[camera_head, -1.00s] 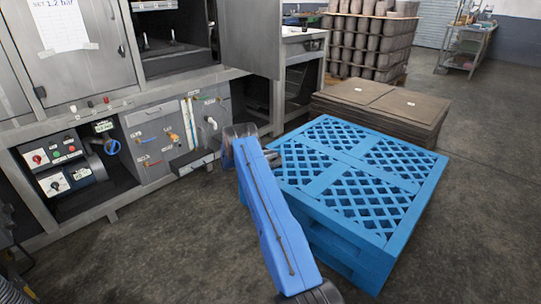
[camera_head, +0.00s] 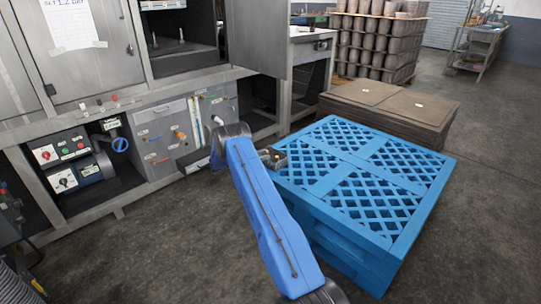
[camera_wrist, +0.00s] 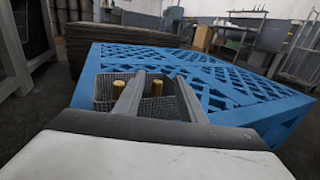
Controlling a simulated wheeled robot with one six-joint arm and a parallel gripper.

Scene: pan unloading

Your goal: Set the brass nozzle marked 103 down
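In the wrist view two brass-coloured nozzles, one on the left (camera_wrist: 118,87) and one on the right (camera_wrist: 157,87), stand in a dark wire-mesh basket (camera_wrist: 105,98). No marking is readable, so I cannot tell which is 103. The fingers of my gripper (camera_wrist: 160,76) are apart, with the right nozzle seen between them and no finger clearly touching it. The left nozzle shows just left of the left finger. In the head view my gripper (camera_head: 272,158) is small, by the pallet's left corner; nozzles and basket cannot be made out there.
A blue lattice pallet (camera_head: 345,165) stands on the floor, its top bare where visible. Stacked brown sheets (camera_head: 390,105) lie behind it. A grey machine with a control panel (camera_head: 70,160) fills the left. Stacked pots (camera_head: 375,45) stand at the back. Floor is clear at right.

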